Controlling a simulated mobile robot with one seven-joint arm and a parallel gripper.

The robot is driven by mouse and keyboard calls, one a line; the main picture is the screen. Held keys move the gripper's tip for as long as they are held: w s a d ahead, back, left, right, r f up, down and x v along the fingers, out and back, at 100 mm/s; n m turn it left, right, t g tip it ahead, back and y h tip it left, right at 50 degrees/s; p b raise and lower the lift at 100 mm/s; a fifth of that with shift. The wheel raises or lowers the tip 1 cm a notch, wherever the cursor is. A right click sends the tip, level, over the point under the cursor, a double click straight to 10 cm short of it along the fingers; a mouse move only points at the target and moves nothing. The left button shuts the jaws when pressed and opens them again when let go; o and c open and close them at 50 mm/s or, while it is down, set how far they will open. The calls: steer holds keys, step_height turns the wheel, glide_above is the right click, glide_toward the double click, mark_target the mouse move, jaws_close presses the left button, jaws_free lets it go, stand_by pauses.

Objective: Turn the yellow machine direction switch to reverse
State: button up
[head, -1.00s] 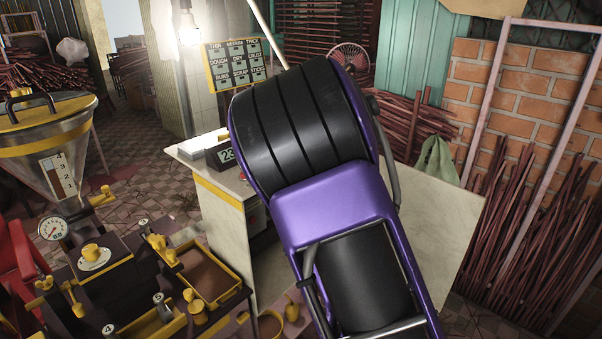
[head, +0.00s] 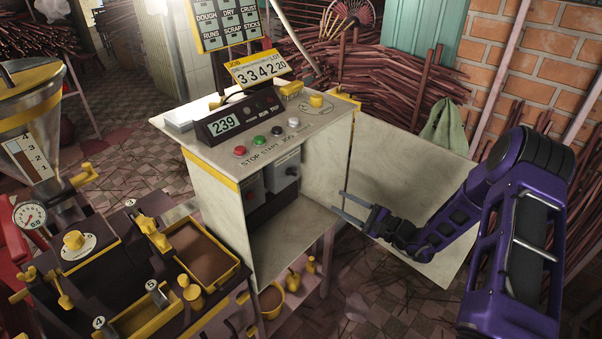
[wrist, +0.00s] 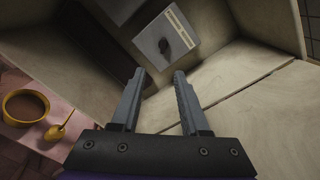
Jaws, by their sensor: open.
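The yellow-trimmed machine (head: 30,100) with a hopper stands at the left in the head view. It bears a yellow knob (head: 73,240) on a round plate. In the open cabinet (head: 225,225) beside it, two grey boxes hang on the back wall, a left box (head: 252,192) and a right box (head: 283,172). In the wrist view a grey box (wrist: 150,40) with a pale label strip and a small dark knob (wrist: 164,46) lies ahead of the fingers. I cannot read which is the direction switch. My gripper (head: 340,205) is open and empty before the cabinet's opening, apart from the boxes.
The cabinet's door panel (head: 400,160) stands open behind my arm. On its top are buttons and a display (head: 222,124). A pink shelf (wrist: 45,125) with a brown-filled bowl (wrist: 25,107) is at left in the wrist view. Stick bundles line the walls.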

mark_target(293, 174)
steer(key=x, duration=1.7)
steer(key=shift+w+r, duration=0.15)
steer(key=shift+r, duration=0.15)
jaws_close()
